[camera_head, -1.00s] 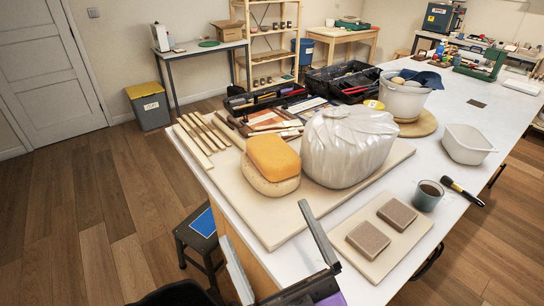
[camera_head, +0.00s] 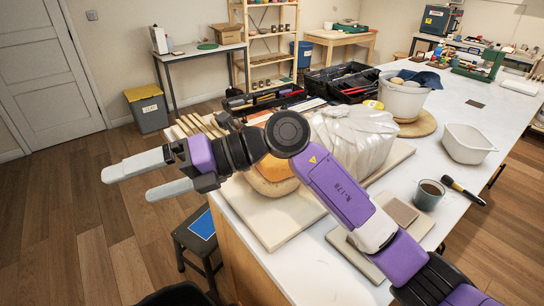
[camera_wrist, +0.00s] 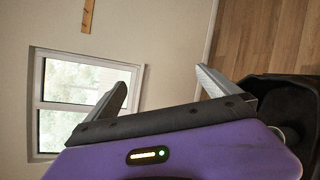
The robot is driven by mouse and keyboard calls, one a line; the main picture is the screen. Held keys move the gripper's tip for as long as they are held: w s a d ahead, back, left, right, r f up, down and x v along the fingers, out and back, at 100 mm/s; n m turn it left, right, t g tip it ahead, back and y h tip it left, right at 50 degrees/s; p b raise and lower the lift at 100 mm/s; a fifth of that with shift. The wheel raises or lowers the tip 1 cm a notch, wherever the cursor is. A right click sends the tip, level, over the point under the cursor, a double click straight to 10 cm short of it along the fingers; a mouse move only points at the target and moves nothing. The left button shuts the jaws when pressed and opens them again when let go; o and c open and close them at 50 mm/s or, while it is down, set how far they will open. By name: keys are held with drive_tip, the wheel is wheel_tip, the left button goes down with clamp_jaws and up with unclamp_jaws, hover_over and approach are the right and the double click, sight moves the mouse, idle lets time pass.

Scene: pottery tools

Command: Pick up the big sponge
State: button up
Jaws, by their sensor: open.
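No sponge shows there, only wall, window and wooden floor.
A plastic-wrapped lump (camera_head: 362,135) stands right of the sponge. My forearm passes over a small board with a brown block (camera_head: 402,212). A mug (camera_head: 428,195) and white basin (camera_head: 466,144) stand farther right. A stool (camera_head: 203,235) stands below the table edge.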

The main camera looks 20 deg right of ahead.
drive_tip(key=w+d+f+t+h, duration=0.2)
drive_tip(key=w+d+f+h, duration=0.3)
drive_tip(key=w+d+h, duration=0.45)
drive_tip(key=w+d+m+h, duration=0.1)
drive_tip(key=d, duration=0.4)
drive_tip(key=w+d+m+t+h, duration=0.1)
drive_tip(key=w+d+h, duration=0.1)
drive_tip(key=d, duration=0.4)
drive_tip(key=w+d+r+h, duration=0.1)
drive_tip(key=d+h, duration=0.1)
drive_tip(key=d, duration=0.4)
drive_tip(key=shift+w+r+m, duration=0.1)
drive_tip(key=shift+w+m, duration=0.3)
drive_tip(key=shift+w+d+f+h, duration=0.15)
drive_tip(key=shift+w+d+f, duration=0.1)
drive_tip(key=shift+f, duration=0.2)
drive_tip(key=shift+w+d+f+h, duration=0.1)
drive_tip(key=shift+w+d+f, duration=0.1)
drive_tip(key=shift+f, duration=0.25)
drive_tip(key=x, duration=0.2)
drive_tip(key=p+x, duration=0.1)
drive_tip(key=x, duration=0.2)
drive_tip(key=shift+d+f, duration=0.25)
drive_tip(key=shift+f, duration=0.15)
drive_tip(key=shift+t, duration=0.3)
drive_tip(key=c, duration=1.1)
